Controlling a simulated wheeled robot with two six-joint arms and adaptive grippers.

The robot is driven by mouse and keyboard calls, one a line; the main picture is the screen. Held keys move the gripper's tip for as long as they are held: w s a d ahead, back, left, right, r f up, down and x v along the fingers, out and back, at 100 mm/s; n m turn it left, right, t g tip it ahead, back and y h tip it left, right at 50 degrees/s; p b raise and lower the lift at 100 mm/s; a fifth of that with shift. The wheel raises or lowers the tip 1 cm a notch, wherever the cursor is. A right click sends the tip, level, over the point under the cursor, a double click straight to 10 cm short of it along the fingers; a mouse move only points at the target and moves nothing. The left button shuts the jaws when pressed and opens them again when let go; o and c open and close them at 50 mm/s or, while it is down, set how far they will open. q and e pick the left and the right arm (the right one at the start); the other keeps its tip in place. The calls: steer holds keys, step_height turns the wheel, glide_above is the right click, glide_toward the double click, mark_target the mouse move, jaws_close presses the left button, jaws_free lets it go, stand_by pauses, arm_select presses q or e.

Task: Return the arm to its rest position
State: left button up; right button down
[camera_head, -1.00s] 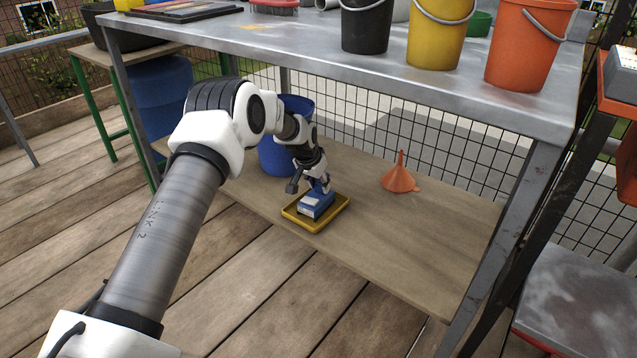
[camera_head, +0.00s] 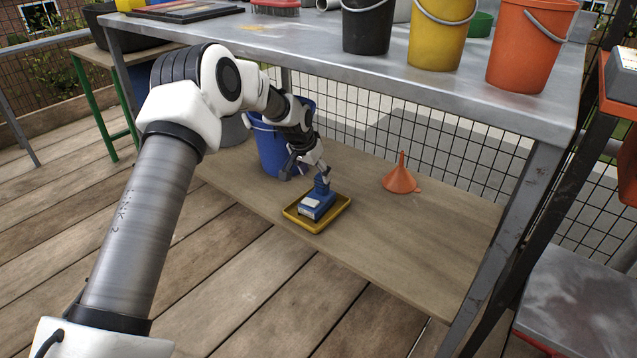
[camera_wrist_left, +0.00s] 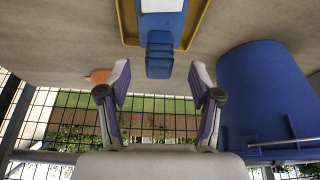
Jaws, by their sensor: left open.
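My left arm reaches in from the left in the head view. Its left gripper (camera_head: 322,172) is just above a blue tool with a white label (camera_head: 318,206), which lies in a yellow tray (camera_head: 340,207) on the lower shelf. In the left wrist view the gripper (camera_wrist_left: 161,80) is open, its two fingers spread with nothing between them. The blue tool's ribbed end (camera_wrist_left: 159,55) shows beyond the fingertips, apart from them. My right gripper is not in view.
A blue bucket (camera_head: 272,150) stands on the lower shelf (camera_head: 400,245) close to the gripper. An orange funnel (camera_head: 400,180) stands to its right. The metal upper tabletop (camera_head: 300,45) overhangs the shelf and carries several buckets. The shelf's right part is clear.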

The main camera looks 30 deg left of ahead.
arm_select(q)
steer(key=v, duration=0.5)
steer(key=shift+s+r, duration=0.1)
steer(key=shift+r, duration=0.1)
